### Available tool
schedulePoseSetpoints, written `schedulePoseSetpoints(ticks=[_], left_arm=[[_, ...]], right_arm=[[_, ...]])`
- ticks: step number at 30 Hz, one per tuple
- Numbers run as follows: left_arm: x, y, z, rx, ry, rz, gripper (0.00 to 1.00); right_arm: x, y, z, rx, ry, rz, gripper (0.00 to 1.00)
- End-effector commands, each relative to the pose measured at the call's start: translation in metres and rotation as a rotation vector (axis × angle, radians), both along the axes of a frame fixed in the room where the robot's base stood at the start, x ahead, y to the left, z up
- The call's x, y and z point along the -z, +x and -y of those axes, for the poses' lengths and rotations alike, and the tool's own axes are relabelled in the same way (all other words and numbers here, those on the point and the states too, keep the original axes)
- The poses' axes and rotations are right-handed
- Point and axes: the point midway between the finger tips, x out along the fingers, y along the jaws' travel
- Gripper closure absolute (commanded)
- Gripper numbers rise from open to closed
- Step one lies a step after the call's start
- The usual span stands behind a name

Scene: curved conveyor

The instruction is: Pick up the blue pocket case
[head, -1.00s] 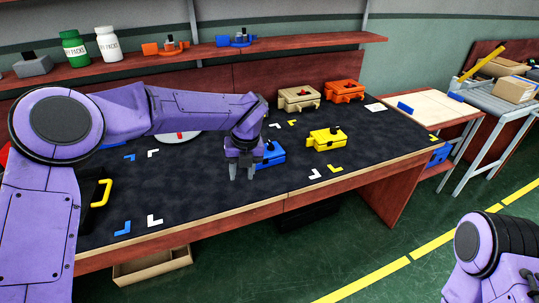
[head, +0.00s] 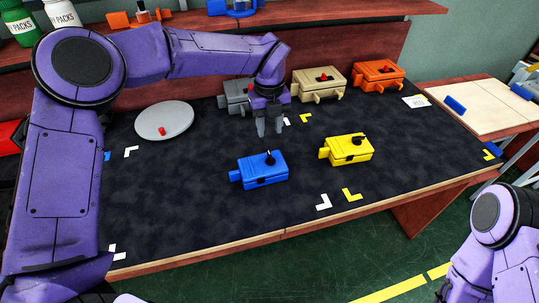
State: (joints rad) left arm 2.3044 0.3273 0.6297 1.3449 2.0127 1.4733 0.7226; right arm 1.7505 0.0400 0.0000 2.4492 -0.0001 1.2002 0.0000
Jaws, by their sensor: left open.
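The blue pocket case (head: 262,170) lies on the dark mat, near the middle of the table. It has a small black knob on top and a block sticking out at its left end. My left gripper (head: 270,130) is open and empty, pointing down behind the blue case as seen in the head view, apart from it. My right arm shows at the lower right, away from the table; its fingers are not in view.
A yellow case (head: 347,150) sits right of the blue one. Grey (head: 236,96), tan (head: 318,84) and orange (head: 378,75) cases stand along the back. A grey disc (head: 164,121) lies at left. The front mat (head: 200,215) is clear.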

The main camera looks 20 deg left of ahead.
Motion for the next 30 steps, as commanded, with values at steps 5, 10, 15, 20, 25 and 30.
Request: schedulePoseSetpoints(ticks=[5,10,15,20,25,30], left_arm=[[0.03,-0.004,0.003,0.007,0.001,-0.001,0.6],[0.053,0.0,0.005,0.008,0.001,-0.005,0.6],[0.084,0.004,0.007,0.007,0.003,-0.007,0.6],[0.102,0.004,0.006,0.004,0.001,-0.004,0.6],[0.103,0.004,0.005,0.003,0.0,-0.004,0.6],[0.103,0.003,0.005,0.003,0.001,-0.004,1.0]], right_arm=[[-0.005,-0.001,0.0,0.0,0.0,-0.002,0.64],[-0.009,-0.001,0.0,0.0,0.0,-0.002,0.64],[-0.022,0.0,0.0,0.0,0.0,-0.001,0.64],[-0.023,0.0,0.0,0.0,0.0,-0.001,0.64],[-0.022,0.0,0.0,0.0,0.0,-0.001,0.64],[-0.022,0.0,0.0,0.0,0.0,-0.001,0.64]])
